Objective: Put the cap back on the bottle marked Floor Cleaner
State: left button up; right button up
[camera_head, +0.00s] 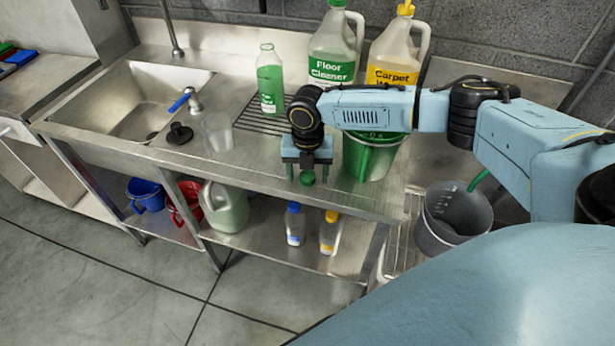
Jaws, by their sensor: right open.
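A large jug labelled Floor Cleaner (332,68) stands at the back of the counter, with green at its top, cut by the frame edge. A smaller clear bottle with green liquid (270,80) stands left of it. Its neck is bare and its label is too small to read. A small green cap (307,178) shows near the counter's front edge. My right gripper (307,174) points down over the cap, open, with a finger on either side. I cannot tell whether the fingers touch it. My left gripper is not in view.
A Carpet jug (393,62) with a yellow top stands at the back. A green bucket (370,155) is right of my gripper, a clear cup (217,133) left. The sink (130,95) is far left. A grey bucket (455,215) stands lower right. Bottles and buckets fill the lower shelf.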

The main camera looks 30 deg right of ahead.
aim_at(307, 176)
jog(key=c, duration=1.1)
jog(key=shift+r, duration=0.1)
notch_tip(307, 176, up, 10)
jog(key=shift+p, duration=0.55)
